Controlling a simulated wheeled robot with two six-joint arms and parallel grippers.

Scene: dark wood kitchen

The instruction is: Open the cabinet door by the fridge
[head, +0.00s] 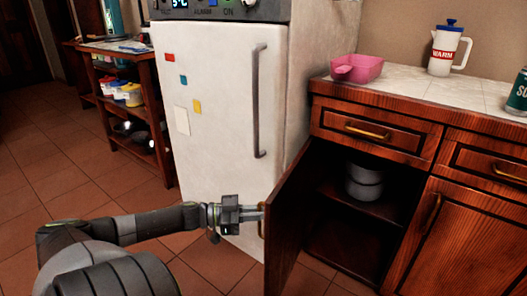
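The cabinet door (286,222) beside the white fridge (220,125) stands swung wide open, its edge turned toward me. My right gripper is out of view.
The counter (440,88) above holds a pink bowl (357,69), a white "WARM" jug (447,50) and a green can (518,92). A closed drawer (372,131) is above the opening. A wooden shelf unit (150,110) stands left of the fridge. Tiled floor (60,160) is clear at left.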

